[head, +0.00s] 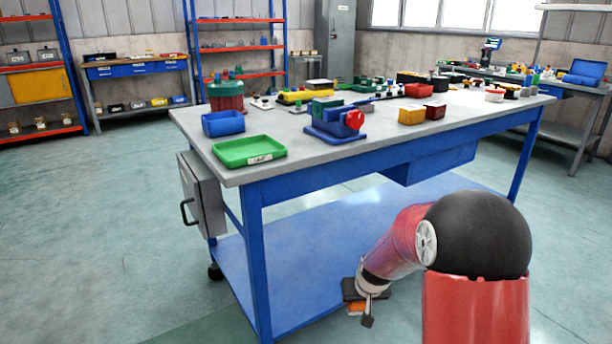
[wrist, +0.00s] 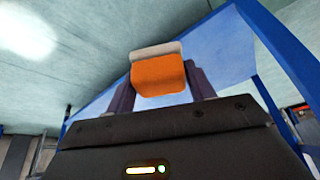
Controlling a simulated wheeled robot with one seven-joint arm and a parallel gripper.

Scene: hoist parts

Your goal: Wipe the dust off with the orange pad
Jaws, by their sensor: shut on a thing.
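My gripper (wrist: 160,82) is shut on the orange pad (wrist: 158,72). The pad has a pale grey-white layer along its far edge and sits between the two dark fingers in the wrist view. In the head view my gripper (head: 362,294) hangs low, in front of the blue workbench, and a bit of the orange pad (head: 356,307) shows beneath it. The pad appears in the air, apart from the bench top. I cannot make out any dust patch in either view.
The workbench (head: 300,154) has a grey top and blue lower shelf (head: 290,262). Floor at left is clear.

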